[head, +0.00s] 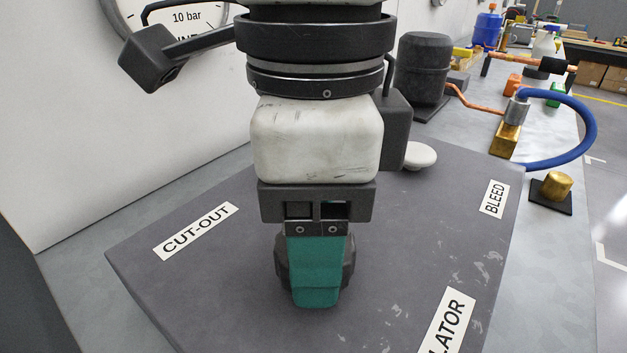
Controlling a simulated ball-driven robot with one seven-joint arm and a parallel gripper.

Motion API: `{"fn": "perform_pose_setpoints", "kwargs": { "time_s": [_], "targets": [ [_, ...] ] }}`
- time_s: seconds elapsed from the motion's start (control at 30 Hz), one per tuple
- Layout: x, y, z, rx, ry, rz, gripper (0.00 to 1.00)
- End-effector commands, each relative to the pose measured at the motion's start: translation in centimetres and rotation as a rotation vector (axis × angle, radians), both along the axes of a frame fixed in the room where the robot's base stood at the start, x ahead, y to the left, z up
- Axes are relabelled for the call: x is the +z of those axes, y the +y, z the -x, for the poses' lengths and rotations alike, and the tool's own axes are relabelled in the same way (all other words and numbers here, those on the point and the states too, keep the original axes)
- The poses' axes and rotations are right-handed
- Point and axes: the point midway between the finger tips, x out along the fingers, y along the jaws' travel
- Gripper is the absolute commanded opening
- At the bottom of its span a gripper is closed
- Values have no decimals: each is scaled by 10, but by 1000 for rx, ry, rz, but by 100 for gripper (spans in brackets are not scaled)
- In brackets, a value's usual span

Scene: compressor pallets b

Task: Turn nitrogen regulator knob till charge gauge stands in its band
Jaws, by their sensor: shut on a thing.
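My gripper (316,292), with teal fingers, points down over the grey panel (400,240) and is shut on a dark knob (284,272). Only the knob's side edges show past the fingers. A label ending in "LATOR" (446,322) is at the lower right, cut off by the picture edge. A round white gauge (185,18) is on the wall at the upper left, reading "10 bar" on its face. Its top is cut off and my arm covers part of it, so its needle and band cannot be made out.
The panel also bears a "CUT-OUT" label (195,232), a "BLEED" label (494,199) and a pale round knob (420,157) behind my arm. A black compressor (424,65), a blue hose (590,125) and brass fittings (505,139) stand beyond. A brass knob (557,185) is at the right.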

Motion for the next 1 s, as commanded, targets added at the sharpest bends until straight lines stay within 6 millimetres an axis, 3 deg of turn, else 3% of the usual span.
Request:
{"fn": "perform_pose_setpoints", "kwargs": {
  "time_s": [0.37, 0.4, 0.6, 0.67, 1.0],
  "targets": [
    [0, 0, 0, -39, -2, 0, 30],
    [0, 0, 0, -39, -2, 0, 62],
    [0, 0, 0, -38, -1, 0, 81],
    [0, 0, 0, -38, -1, 0, 86],
    [9, 0, -1, -38, -1, -1, 86]
  ]
}}
